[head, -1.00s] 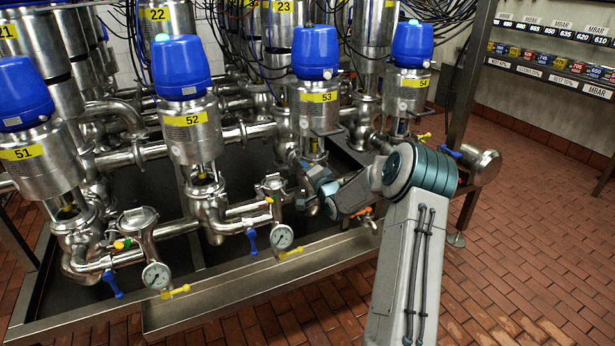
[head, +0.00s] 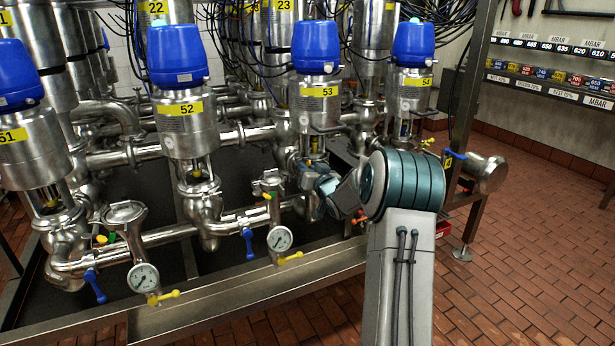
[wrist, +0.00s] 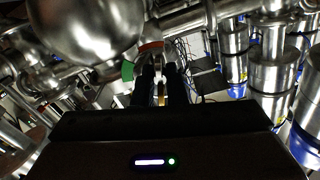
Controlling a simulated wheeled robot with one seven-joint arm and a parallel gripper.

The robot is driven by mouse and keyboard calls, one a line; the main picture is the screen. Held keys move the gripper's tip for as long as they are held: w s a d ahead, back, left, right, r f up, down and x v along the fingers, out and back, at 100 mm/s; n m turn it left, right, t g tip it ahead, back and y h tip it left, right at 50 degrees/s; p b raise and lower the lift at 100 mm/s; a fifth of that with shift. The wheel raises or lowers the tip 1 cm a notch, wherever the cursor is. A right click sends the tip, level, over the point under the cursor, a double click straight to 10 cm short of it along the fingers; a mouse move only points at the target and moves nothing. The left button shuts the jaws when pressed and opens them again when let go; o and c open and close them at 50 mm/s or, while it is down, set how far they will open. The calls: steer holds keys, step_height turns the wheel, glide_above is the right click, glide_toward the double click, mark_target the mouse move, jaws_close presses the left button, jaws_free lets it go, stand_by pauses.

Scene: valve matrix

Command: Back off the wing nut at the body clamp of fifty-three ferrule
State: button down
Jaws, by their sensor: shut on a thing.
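The valve labelled 53 (head: 317,92), with a blue cap and steel body, stands right of centre in the head view. My arm reaches to its lower body, and my wrist (head: 322,190) hides most of the clamp area there. In the wrist view my gripper (wrist: 160,75) points at the pipework, its two dark fingers close together on a small part between them. The body clamp wing nut cannot be made out clearly; a small brass-coloured piece (wrist: 161,92) shows between the fingers. A green piece (wrist: 127,70) and an orange-red ring (wrist: 151,46) sit just beyond the fingertips.
Valves 52 (head: 182,108) and 54 (head: 414,82) stand either side. Pressure gauges (head: 280,239) and blue handles (head: 248,243) stick out in front, above the steel frame edge (head: 240,298). The brick floor (head: 520,250) at right is clear.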

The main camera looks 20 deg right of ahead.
steer(key=shift+f+n+b, duration=0.2)
steer(key=shift+n+b, duration=0.35)
steer(key=shift+n, duration=0.25)
steer(key=c, duration=1.6)
jaws_free()
steer(key=shift+r, duration=0.1)
